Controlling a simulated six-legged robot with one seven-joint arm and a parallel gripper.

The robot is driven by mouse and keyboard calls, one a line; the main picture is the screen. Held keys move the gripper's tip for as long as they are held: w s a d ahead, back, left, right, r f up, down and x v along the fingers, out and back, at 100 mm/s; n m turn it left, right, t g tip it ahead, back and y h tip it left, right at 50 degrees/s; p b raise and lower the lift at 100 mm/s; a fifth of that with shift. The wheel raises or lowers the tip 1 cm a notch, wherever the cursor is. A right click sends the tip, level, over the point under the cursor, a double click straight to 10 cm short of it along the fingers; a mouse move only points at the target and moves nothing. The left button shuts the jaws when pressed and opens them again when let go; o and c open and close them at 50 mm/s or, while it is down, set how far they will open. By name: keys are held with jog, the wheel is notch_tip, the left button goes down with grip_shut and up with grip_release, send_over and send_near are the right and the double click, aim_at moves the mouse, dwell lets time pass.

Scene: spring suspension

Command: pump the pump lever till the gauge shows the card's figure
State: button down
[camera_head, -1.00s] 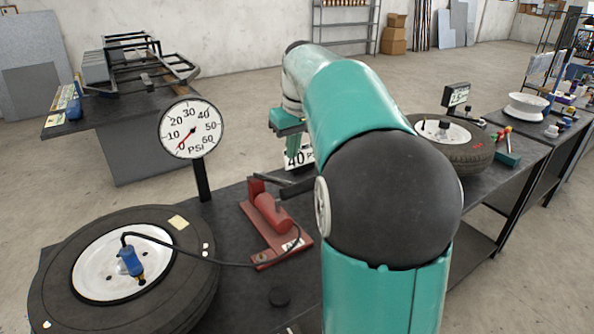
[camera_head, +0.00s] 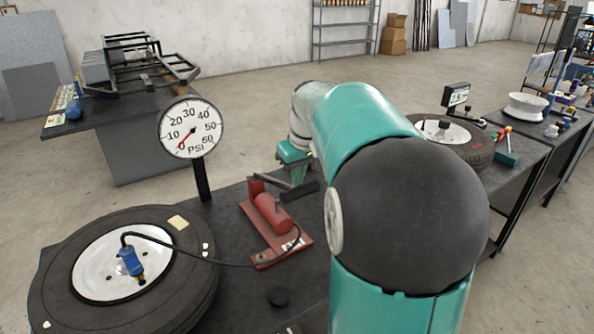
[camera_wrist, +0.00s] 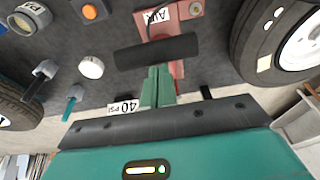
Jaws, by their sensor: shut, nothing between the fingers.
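The red pump (camera_head: 270,217) stands on the dark bench, and its lever ends in a black grip (camera_head: 300,192). In the wrist view the grip (camera_wrist: 155,51) lies across, just beyond my fingertips. My gripper (camera_head: 298,174) is shut and empty beside the lever; its green fingers (camera_wrist: 157,74) point at the grip, and I cannot tell whether they touch. The round gauge (camera_head: 191,128) has its red needle at about 0 PSI. The card (camera_wrist: 123,107) reads 40 PSI in the wrist view; my arm hides it in the head view.
A tyre (camera_head: 115,268) lies at the left, with a blue valve fitting (camera_head: 131,262) joined to a black hose. Another tyre (camera_head: 452,150) and a small display (camera_head: 456,95) stand at the right.

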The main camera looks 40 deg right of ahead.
jog(key=s+f+t, duration=0.2)
jog(key=s+f, duration=0.2)
jog(key=f, duration=0.7)
jog(key=shift+s+a+f, duration=0.15)
jog(key=shift+a+f, duration=0.05)
jog(key=shift+f, duration=0.2)
jog(key=w+v, duration=0.1)
jog(key=v, duration=1.3)
jog(key=shift+w+r, duration=0.25)
jog(key=shift+r, duration=0.25)
